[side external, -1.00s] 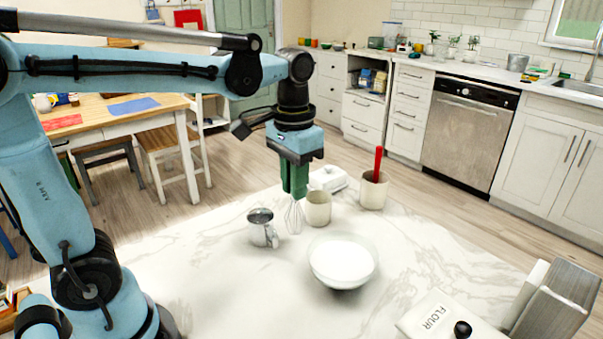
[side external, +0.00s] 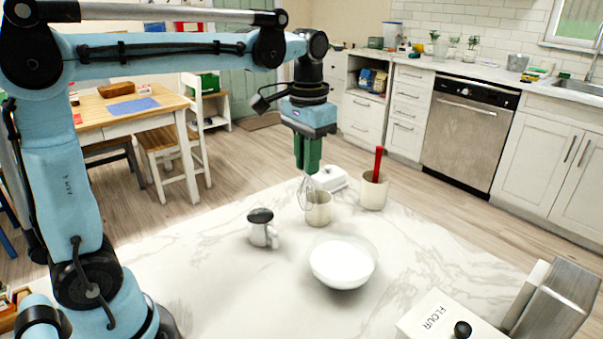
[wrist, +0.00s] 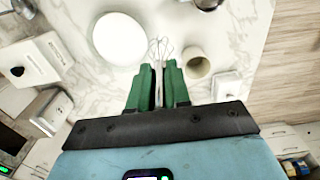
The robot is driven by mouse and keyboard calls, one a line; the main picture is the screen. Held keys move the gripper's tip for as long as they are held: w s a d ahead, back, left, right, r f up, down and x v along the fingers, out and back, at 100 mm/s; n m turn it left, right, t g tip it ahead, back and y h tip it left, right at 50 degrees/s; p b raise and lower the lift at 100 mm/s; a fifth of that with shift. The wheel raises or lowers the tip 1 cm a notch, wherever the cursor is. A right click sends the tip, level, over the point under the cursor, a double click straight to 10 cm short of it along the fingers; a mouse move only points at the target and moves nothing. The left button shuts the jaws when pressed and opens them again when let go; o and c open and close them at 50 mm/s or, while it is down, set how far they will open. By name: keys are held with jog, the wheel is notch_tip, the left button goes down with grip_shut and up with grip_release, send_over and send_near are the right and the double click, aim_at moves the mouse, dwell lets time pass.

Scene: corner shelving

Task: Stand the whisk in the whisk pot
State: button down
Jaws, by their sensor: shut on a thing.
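My gripper (side external: 308,171) is shut on the whisk (side external: 305,193), which hangs wire end down. In the side view the wires overlap the left rim of an empty-looking cream pot (side external: 320,211), likely the whisk pot. In the wrist view my gripper (wrist: 159,68) holds the whisk (wrist: 160,46) between green fingers, and the wires show to the left of the pot (wrist: 198,69), apart from its mouth. The whisk's handle is mostly hidden by the fingers. The wires' exact height above the counter is hard to tell.
A second cream pot (side external: 372,195) with a red-handled tool (side external: 377,164) stands to the right. A white butter dish (side external: 330,178) lies behind. A metal jug (side external: 262,232) is at left, a white bowl (side external: 342,262) in front. A flour box (side external: 430,318) is at front right.

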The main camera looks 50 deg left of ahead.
jog(key=w+a+r, duration=0.3)
jog(key=w+a, duration=0.4)
jog(key=w, duration=0.3)
notch_tip(320, 180, down, 11)
jog(key=shift+s+a+f, duration=0.2)
dwell(1.0)
jog(key=c, duration=1)
grip_release()
notch_tip(320, 180, up, 12)
